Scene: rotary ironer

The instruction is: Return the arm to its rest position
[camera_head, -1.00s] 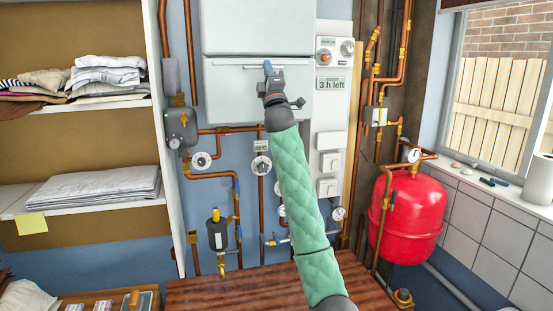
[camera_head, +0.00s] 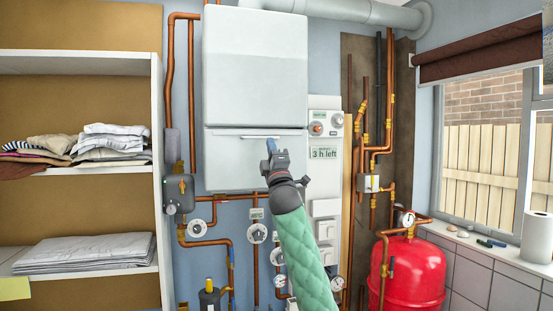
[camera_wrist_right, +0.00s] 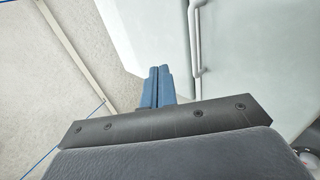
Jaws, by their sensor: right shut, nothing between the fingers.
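My right arm, in a green quilted sleeve, reaches up in the head view. Its right gripper (camera_head: 271,145) is in front of the lower white panel of the wall unit (camera_head: 255,165), close to the panel's thin horizontal handle (camera_head: 245,136). In the right wrist view the blue fingers (camera_wrist_right: 157,87) are pressed together with nothing between them. The handle also shows in the wrist view (camera_wrist_right: 194,40), to the right of the fingers and apart from them in the picture. Whether the gripper touches the panel cannot be told. My left gripper is not in view.
Copper pipes with gauges (camera_head: 256,236) run below the unit. A control panel (camera_head: 325,152) reading "3 h left" is at its right. A red tank (camera_head: 410,268) stands right, under the window. Shelves with folded cloth (camera_head: 85,254) are at left.

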